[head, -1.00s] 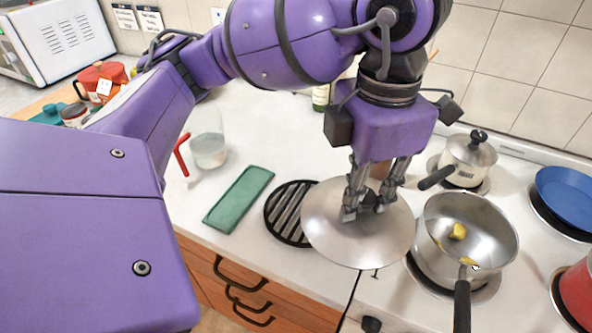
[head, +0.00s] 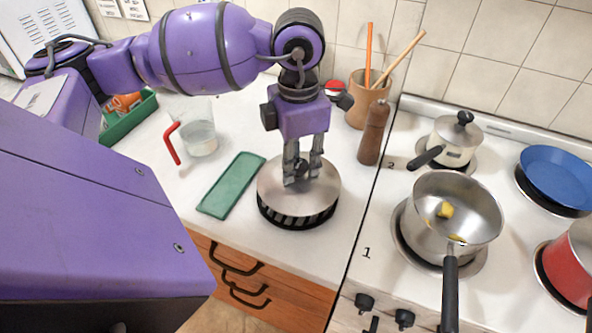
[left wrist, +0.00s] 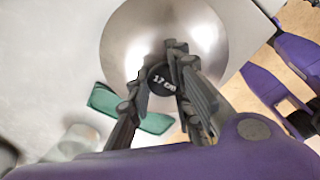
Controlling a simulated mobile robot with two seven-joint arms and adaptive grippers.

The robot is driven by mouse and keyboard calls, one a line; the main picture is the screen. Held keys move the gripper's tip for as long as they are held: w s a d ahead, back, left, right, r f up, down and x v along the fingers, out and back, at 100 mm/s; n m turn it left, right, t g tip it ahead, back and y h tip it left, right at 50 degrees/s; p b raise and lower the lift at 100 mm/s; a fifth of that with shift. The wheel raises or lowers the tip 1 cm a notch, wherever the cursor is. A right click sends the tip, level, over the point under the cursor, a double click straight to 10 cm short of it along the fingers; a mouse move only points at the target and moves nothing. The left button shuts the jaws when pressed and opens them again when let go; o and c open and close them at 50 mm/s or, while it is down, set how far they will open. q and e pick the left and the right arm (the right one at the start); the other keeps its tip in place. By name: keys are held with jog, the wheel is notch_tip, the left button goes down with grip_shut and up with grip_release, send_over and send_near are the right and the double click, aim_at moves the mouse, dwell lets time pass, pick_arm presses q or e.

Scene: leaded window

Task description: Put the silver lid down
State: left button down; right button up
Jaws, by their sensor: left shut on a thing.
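The silver lid (head: 270,192) is a round steel disc with a dark knob. It lies level over the black striped trivet (head: 298,219) on the white counter, hiding most of it. I cannot tell whether it touches the trivet. My left gripper (head: 302,178) points down and is shut on the lid's knob. In the left wrist view, the fingers (left wrist: 163,88) close around the black knob marked "17 cm", with the lid (left wrist: 135,40) beyond. My right gripper is not in view.
A pepper mill (head: 373,133) stands behind right. The open saucepan (head: 455,215) holds yellow pieces on the stove. Counter in front of the trivet is clear.

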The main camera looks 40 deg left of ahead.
aim_at(296, 174)
pick_arm(q)
jog(key=shift+a+f, duration=0.15)
jog(key=shift+f, duration=0.75)
jog(key=shift+a+f, duration=0.1)
jog(key=shift+f, duration=0.75)
jog(key=shift+f, duration=0.15)
jog(key=c, duration=1.6)
grip_release()
notch_tip(296, 174, up, 12)
jog(key=shift+r, duration=0.2)
